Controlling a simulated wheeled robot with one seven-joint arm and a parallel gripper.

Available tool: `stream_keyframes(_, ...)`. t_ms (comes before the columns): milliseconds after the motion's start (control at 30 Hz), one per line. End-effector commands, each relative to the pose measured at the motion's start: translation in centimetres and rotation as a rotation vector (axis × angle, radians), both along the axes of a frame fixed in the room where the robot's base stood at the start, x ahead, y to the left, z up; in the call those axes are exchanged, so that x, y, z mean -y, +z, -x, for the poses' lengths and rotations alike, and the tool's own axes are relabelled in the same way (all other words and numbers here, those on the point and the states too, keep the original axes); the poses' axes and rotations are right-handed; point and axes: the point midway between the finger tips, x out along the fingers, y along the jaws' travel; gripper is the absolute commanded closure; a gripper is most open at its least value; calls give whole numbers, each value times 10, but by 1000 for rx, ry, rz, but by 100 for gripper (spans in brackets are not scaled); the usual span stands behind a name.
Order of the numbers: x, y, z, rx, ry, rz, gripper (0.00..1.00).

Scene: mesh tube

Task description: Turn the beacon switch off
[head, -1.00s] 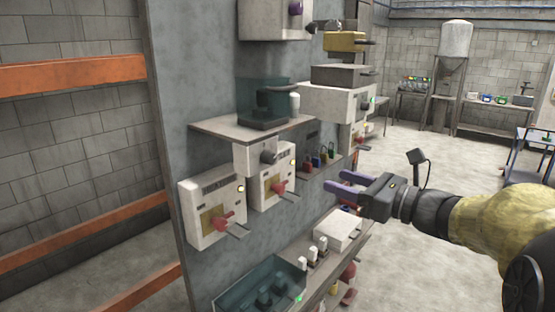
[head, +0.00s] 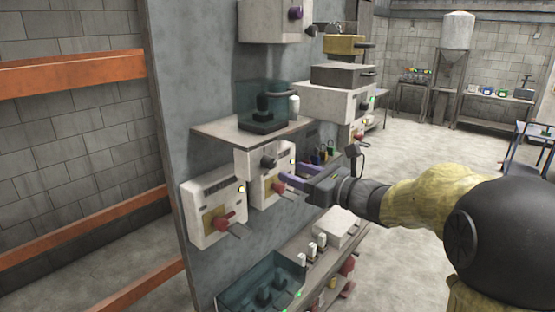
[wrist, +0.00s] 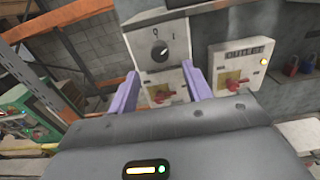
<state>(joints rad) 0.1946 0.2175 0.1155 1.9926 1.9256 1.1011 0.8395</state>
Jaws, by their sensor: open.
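Contact cannot be told.
A box with a black rotary knob (head: 268,162) sits between the switch boxes, under a shelf (head: 222,132). Coloured padlocks (head: 322,155) hang to the right. A teal tray (head: 240,292) and a lower ledge lie below. Open floor lies right of the panel.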

Motion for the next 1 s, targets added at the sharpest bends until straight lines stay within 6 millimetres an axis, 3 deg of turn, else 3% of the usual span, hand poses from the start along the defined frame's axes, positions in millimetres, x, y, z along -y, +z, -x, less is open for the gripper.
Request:
stream_keyframes(300,-41,2,-32,-2,2,0,51)
stream_keyframes(700,-49,0,-39,0,-1,0,51)
stream_keyframes(733,-49,0,-39,0,-1,0,53)
stream_keyframes(933,-49,0,-39,0,-1,0,92)
stream_keyframes(1000,-49,0,-39,0,-1,0,95)
